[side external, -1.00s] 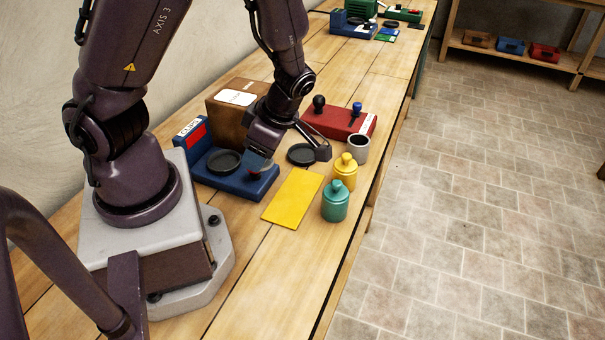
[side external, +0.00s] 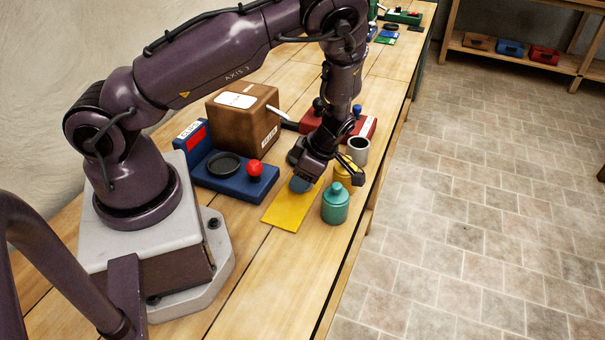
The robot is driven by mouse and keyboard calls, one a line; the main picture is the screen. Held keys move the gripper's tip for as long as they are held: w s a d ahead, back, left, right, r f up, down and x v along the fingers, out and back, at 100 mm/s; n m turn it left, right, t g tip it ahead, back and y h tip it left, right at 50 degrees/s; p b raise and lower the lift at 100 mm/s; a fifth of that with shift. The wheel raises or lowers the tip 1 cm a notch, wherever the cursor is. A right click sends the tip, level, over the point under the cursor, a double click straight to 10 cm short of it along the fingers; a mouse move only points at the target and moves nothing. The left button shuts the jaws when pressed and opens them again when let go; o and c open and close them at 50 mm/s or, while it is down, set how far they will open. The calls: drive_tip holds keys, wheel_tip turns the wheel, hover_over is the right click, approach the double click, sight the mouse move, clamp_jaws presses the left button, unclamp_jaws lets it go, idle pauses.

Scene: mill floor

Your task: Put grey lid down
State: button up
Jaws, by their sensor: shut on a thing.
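My gripper (side external: 322,177) points down over the far end of the yellow mat (side external: 288,213). It is shut on a blue-grey rounded piece (side external: 300,185), which I take to be the grey lid. The piece shows below the gripper's left side, and the rest is hidden. I cannot tell whether it touches the mat. The yellow jar (side external: 342,180) stands just right of the gripper, partly hidden by a finger. The green jar (side external: 335,204) stands upright beside the mat, nearer the camera.
A blue block with a red ball knob (side external: 255,168) and a dark round dish (side external: 223,163) sits left of the mat. A brown box (side external: 243,122) stands behind it. A grey cup (side external: 357,149) and a red block (side external: 368,128) are beyond the gripper.

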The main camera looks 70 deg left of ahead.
drive_tip(key=o, duration=0.9)
drive_tip(key=shift+f, duration=0.1)
drive_tip(key=d+r+m+t+h, duration=0.1)
drive_tip(key=d+r+m, duration=0.25)
drive_tip(key=r, duration=0.45)
drive_tip(key=d+r+m+t+h, duration=0.1)
drive_tip(key=d+r+m+h, duration=0.1)
drive_tip(key=r+m, duration=0.45)
drive_tip(key=d+r+m+t+h, duration=0.1)
drive_tip(key=d+r+m+t, duration=0.1)
drive_tip(key=r, duration=0.7)
drive_tip(key=shift+s+d+r+m+t+y, duration=0.25)
drive_tip(key=shift+s+r+m+t, duration=0.65)
drive_tip(key=shift+s+r+m, duration=1.4)
drive_tip(key=shift+s+d+r+m+t+y, duration=0.1)
drive_tip(key=shift+s+d+r+m+t, duration=0.7)
drive_tip(key=shift+m, duration=2.35)
drive_tip(key=shift+s+d+r+m+t+y, duration=0.15)
drive_tip(key=shift+s+r+m+t, duration=0.85)
drive_tip(key=shift+s+r+m, duration=1.5)
